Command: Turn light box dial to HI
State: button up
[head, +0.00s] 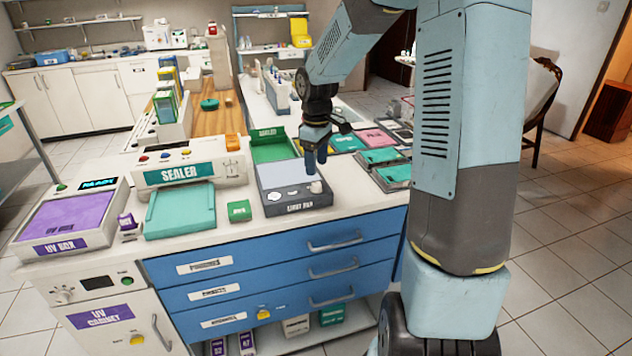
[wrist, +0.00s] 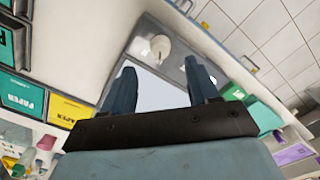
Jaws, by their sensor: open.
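The light box (head: 283,207) is a dark grey unit with a pale panel and a front label, on the counter. Its white dial (head: 316,187) sits at the right of its front strip; the setting it points to is too small to read. My gripper (head: 315,160) hangs just above the box, fingers pointing down, open and empty. In the wrist view the fingers (wrist: 160,82) are spread over the pale panel, and the dial (wrist: 160,46) shows beyond the fingertips, apart from them.
A green tray (head: 272,146) stands behind the light box. Teal-topped boxes (head: 383,157) are at its right, and a small green box (head: 239,211) and the sealer (head: 190,172) at its left. Blue drawers (head: 270,262) with handles are below the counter edge.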

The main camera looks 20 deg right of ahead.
aim_at(316, 183)
notch_tip(316, 183, down, 7)
jog(key=shift+r, duration=0.1)
dwell(0.4)
jog(key=c, duration=1)
